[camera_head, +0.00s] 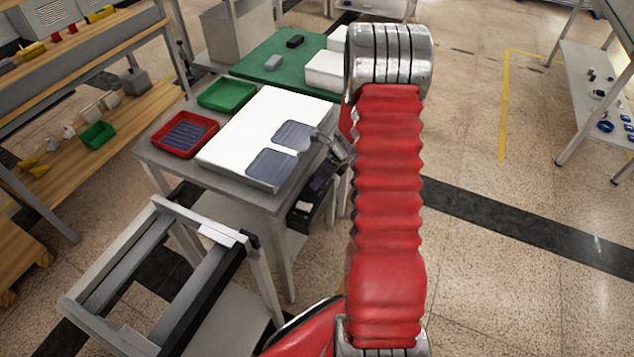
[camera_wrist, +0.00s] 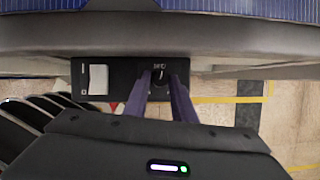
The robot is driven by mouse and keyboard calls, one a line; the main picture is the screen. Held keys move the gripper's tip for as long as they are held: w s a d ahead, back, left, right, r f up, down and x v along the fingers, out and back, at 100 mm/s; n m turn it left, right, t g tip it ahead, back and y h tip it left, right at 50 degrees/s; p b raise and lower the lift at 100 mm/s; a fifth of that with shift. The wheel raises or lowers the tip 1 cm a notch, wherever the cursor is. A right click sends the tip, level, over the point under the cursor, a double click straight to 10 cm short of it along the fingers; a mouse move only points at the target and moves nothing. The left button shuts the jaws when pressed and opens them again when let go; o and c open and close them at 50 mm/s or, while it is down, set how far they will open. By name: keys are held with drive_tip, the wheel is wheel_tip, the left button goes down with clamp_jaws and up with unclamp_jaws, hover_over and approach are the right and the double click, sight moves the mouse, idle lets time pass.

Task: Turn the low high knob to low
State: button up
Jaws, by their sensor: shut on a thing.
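The knob (camera_wrist: 161,75) is small, dark and round, with a light pointer mark, on a black control panel (camera_wrist: 124,83) under the table edge. Small lettering above it is too small to read. My gripper (camera_wrist: 161,83) reaches up to the panel, its two purple-grey fingers either side of the knob and shut on it. Which way the knob points is hard to tell. In the head view the panel's black box (camera_head: 303,212) hangs at the table's side; the knob and fingertips cannot be made out there.
A white rocker switch (camera_wrist: 98,79) sits left of the knob on the panel. The table (camera_head: 258,199) carries a white board (camera_head: 241,126) with blue cells, a red tray (camera_head: 160,141) and a green tray (camera_head: 202,97). A grey frame stand (camera_head: 97,286) is at front left.

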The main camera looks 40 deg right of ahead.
drive_tip(key=n, duration=0.2)
drive_tip(key=n+g+y, duration=0.1)
drive_tip(key=n, duration=0.1)
drive_tip(key=n+y, duration=0.1)
drive_tip(key=n, duration=0.1)
drive_tip(key=shift+w+f+n+g, duration=0.1)
drive_tip(key=shift+w+n+g, duration=0.15)
drive_tip(key=shift+n+g, duration=0.05)
drive_tip(key=n+g, duration=0.1)
drive_tip(key=n, duration=0.2)
drive_tip(key=shift+n+y, duration=0.3)
drive_tip(key=shift+n+g, duration=0.4)
drive_tip(key=shift+a, duration=0.1)
drive_tip(key=o, duration=1)
drive_tip(key=shift+d, duration=0.25)
drive_tip(key=shift+w, duration=0.1)
